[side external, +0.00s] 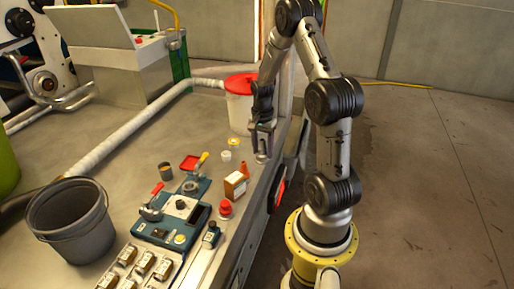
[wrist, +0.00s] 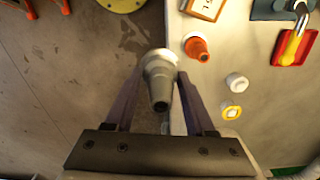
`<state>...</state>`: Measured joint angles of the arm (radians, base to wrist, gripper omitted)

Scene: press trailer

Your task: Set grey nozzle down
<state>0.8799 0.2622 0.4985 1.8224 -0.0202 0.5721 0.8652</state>
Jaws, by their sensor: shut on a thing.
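The grey nozzle (wrist: 159,78) is held between the two fingers of my gripper (wrist: 160,85) in the wrist view, its narrow tip toward the camera. In the side external view my gripper (side external: 262,140) hangs over the right edge of the workbench (side external: 130,145), with the small grey nozzle (side external: 262,157) at its fingertips. The gap between nozzle and bench surface cannot be judged exactly. An orange-red nozzle (wrist: 197,48) stands on the bench beside my gripper; it also shows in the side external view (side external: 243,169).
A white bucket with a red lid (side external: 240,100) stands just behind my gripper. An orange-white box (side external: 235,185), a white cap (side external: 226,156) and a yellow-white cap (side external: 234,142) are close by. A blue-green fixture (side external: 172,228) and a grey bucket (side external: 70,220) are farther left.

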